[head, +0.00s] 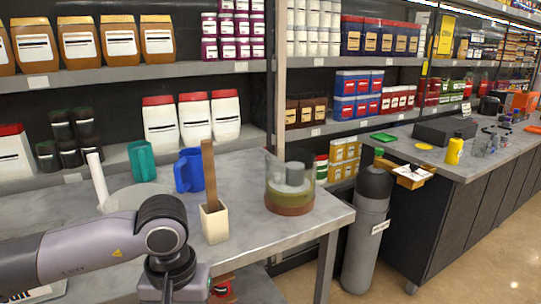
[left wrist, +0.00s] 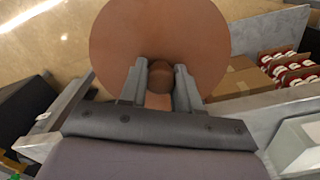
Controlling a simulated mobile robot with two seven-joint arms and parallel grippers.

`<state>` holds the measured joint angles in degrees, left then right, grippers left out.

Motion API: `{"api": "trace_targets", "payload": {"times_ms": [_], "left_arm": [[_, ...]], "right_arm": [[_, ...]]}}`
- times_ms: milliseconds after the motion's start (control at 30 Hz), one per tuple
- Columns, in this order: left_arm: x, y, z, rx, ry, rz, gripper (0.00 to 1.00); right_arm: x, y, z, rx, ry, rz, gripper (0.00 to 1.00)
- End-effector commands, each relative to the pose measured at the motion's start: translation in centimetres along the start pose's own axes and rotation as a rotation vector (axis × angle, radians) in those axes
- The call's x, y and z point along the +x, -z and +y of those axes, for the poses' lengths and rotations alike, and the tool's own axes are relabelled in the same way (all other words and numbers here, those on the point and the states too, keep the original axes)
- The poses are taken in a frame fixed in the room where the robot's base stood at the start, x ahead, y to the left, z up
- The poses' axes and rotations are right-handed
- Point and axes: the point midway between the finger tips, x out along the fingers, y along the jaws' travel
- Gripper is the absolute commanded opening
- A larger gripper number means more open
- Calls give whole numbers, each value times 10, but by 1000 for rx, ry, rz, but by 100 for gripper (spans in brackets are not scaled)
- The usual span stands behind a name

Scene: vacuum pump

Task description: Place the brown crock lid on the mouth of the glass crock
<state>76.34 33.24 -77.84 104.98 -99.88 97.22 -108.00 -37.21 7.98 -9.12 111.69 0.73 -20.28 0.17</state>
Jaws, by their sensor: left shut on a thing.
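The brown crock lid (left wrist: 110,40) is a large round disc that fills the upper middle of the left wrist view. Its darker knob (left wrist: 160,78) sits between the two fingers of my left gripper (left wrist: 159,72), which is shut on it. In the head view my left arm reaches in from the left, and its fingers and the lid are out of sight below the picture. The glass crock (head: 290,188) stands upright near the right end of the grey table, with a grey cylinder and yellow-brown contents inside. No lid covers its mouth. My right gripper is not in view.
A cream pot with a brown stick (head: 214,222) stands left of the crock. Blue (head: 189,172) and green (head: 142,160) mugs stand behind it. The grey table (head: 328,212) is clear right of the crock. Cardboard (left wrist: 236,78) and red-white packages (left wrist: 290,68) lie right of the lid.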

Motion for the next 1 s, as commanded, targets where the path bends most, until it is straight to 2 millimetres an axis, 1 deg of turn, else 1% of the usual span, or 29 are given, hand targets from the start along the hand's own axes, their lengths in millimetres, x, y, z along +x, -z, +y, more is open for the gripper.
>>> {"api": "trace_targets", "payload": {"times_ms": [100, 267, 467, 700, 800, 867, 1000], "left_arm": [[5, -6, 4, 114, 0, 0, 0], [10, -13, 8, 239, 1, -1, 0], [12, -4, -22, 170, 2, 0, 0], [14, 5, -65, 67, 2, 1, 0], [14, 7, -80, 32, 2, 0, 0], [6, 7, -78, 36, 0, 1, 0], [5, 6, -77, 37, -1, -1, 0]], "right_arm": [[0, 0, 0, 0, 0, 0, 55], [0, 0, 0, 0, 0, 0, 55], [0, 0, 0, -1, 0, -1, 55], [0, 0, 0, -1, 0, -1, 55], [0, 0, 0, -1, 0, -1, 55], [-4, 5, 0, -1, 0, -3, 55], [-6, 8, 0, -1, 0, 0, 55]]}}
